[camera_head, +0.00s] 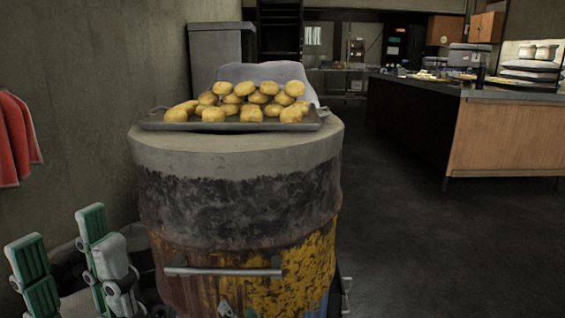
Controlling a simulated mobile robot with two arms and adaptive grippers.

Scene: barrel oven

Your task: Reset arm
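My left gripper (66,250) is at the lower left, beside the barrel oven (235,205). Its green and grey fingers point up and stand apart, with nothing seen between them. It is apart from the oven's handle (222,271). My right gripper cannot be made out. Small grey-green parts show at the bottom edge in front of the barrel, and I cannot tell what they are.
A dark tray (240,126) piled with several golden buns (250,97) sits on the barrel's top. A wall is close on the left, with a red cloth (14,138) hanging there. A wooden counter (508,138) stands at right. The floor (440,250) between is clear.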

